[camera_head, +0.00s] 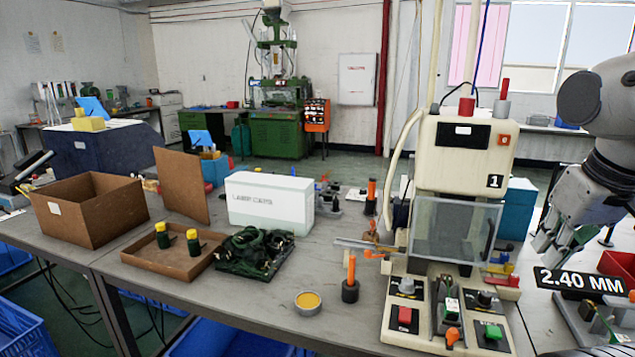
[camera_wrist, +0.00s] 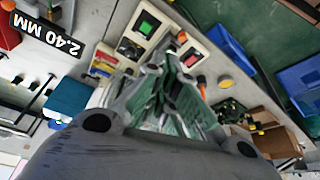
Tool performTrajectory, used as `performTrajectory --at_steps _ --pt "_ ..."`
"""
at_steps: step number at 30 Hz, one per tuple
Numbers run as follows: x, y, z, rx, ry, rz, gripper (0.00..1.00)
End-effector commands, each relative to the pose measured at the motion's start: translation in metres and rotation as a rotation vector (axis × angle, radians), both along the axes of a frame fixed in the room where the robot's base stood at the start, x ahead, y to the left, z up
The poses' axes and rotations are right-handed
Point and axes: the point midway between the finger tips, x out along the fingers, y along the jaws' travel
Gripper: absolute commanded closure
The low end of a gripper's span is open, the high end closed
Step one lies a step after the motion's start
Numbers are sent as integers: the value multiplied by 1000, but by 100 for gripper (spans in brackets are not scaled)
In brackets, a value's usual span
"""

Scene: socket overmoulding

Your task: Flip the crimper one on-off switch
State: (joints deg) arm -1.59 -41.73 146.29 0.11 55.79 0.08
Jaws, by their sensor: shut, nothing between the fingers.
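Crimper one (camera_head: 458,165) is a beige machine marked "1", with a clear guard and a sloped base. I cannot tell which of these is the on-off switch. My gripper (camera_head: 545,248) is shut and empty, right of the machine and apart from it.
A "2.40 MM" sign (camera_head: 580,282) stands below my gripper at right. A red bin (camera_head: 617,264) is behind it. At left are a cardboard box (camera_head: 88,220), a tray (camera_head: 165,262) with two bottles, and a white box (camera_head: 270,204). A yellow-topped pot (camera_head: 308,301) stands near the front edge.

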Motion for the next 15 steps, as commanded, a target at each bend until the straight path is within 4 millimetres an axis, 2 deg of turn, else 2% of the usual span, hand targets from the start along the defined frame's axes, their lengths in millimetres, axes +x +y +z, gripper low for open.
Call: performTrajectory --at_steps 3,15 --pt "-4 -5 7 1 -36 -26 100" --pt "-3 -6 7 1 -32 -29 100"
